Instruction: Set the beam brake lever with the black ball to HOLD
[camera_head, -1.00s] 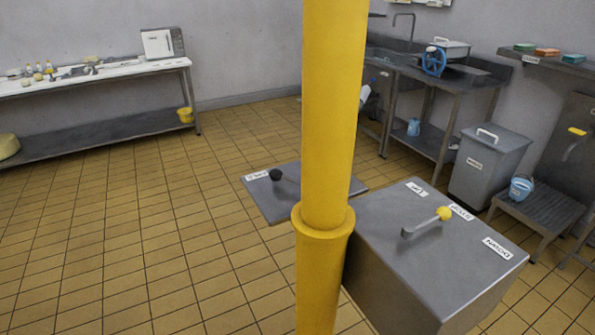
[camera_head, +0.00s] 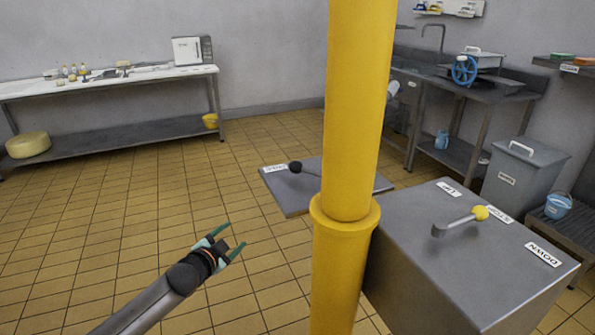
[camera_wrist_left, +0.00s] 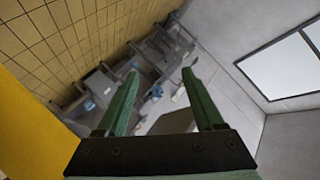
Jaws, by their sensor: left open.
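The lever with the black ball (camera_head: 295,167) is on a grey plate (camera_head: 290,190) left of the yellow post. The ball is at the plate's left side, beside a white label (camera_head: 275,169) too small to read. The post hides part of the plate. My left gripper (camera_head: 230,238) is open and empty, in front of the plate and to its left, apart from the lever. In the left wrist view its two green fingers (camera_wrist_left: 160,100) are spread with nothing between them. My right gripper is not in view.
The yellow post (camera_head: 345,200) stands beside the plate. Right of it is a grey box (camera_head: 450,265) with a yellow-ball lever (camera_head: 480,213) and several labels, one reading DOWN (camera_head: 543,254). The tiled floor at left is clear.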

